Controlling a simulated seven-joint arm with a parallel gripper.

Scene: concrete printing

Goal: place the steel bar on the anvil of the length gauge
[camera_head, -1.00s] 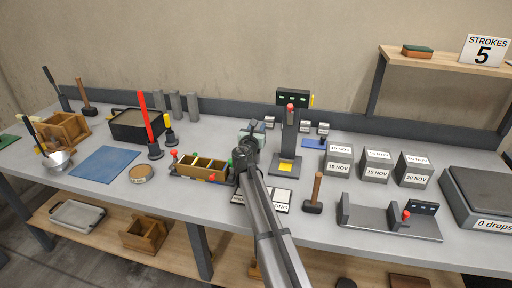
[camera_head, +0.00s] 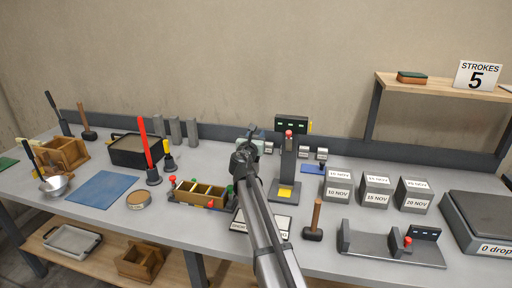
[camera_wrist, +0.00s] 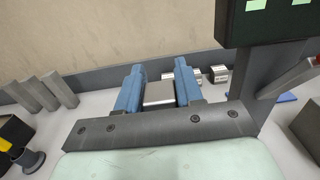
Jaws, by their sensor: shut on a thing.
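My gripper (camera_head: 252,135) is over the back middle of the bench, left of an upright post gauge (camera_head: 289,155). In the wrist view its two blue fingers (camera_wrist: 158,92) are shut on a grey metal block (camera_wrist: 159,95), apparently the steel bar; only its near end shows. The post gauge has a dark display (camera_head: 292,125) with green marks, a red knob and a yellow pad (camera_head: 285,193) on its base, apparently the anvil. The pad looks bare. The display also shows at the upper right of the wrist view (camera_wrist: 265,22). My arm hides part of the bench.
Several small labelled blocks (camera_head: 321,154) stand behind the post, near a blue pad (camera_head: 312,169). A wooden mould (camera_head: 200,193) is left of my arm. A mallet (camera_head: 315,220), dated cubes (camera_head: 375,192) and a horizontal fixture (camera_head: 375,240) with a red knob are at right.

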